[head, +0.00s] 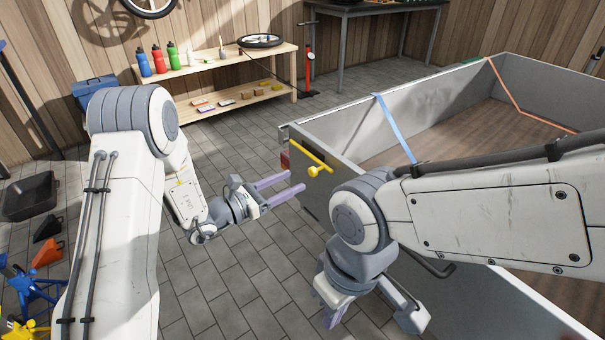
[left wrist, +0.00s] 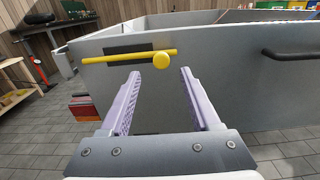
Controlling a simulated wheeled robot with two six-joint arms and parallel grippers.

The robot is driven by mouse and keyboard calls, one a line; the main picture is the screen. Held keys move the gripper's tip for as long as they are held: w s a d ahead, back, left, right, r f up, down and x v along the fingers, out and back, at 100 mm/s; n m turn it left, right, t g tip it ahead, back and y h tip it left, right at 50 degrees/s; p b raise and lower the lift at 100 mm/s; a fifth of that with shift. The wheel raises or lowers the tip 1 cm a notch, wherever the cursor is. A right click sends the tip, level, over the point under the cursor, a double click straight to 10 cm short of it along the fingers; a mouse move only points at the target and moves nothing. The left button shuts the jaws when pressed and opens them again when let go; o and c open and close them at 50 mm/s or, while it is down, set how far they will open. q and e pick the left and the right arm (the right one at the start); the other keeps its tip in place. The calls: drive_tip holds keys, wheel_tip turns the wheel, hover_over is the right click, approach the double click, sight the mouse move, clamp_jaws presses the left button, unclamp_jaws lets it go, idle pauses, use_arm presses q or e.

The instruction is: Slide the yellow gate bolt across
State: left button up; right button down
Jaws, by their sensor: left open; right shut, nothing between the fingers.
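The yellow gate bolt (head: 305,152) is a thin bar with a round knob (head: 312,171), lying across the end panel of the grey trailer (head: 345,185). In the left wrist view the bolt (left wrist: 115,57) runs nearly level over a dark patch, with its knob (left wrist: 162,60) near the right end. My left gripper (head: 296,181) is open and empty, short of the panel and pointing at it. In the left wrist view the knob appears between and beyond its lilac fingertips (left wrist: 160,73), with no clear contact. My right gripper (head: 330,316) is shut and empty, low in front of the trailer's side.
A black handle (left wrist: 290,52) sits on the panel right of the bolt. A red and orange light (left wrist: 84,107) is below the bolt's left end. A blue strap (head: 393,127) hangs over the trailer wall. A wooden shelf (head: 222,62) stands behind; the tiled floor between is clear.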

use_arm(q)
drive_tip(key=v, duration=0.3)
drive_tip(key=shift+d, duration=0.1)
idle(0.3)
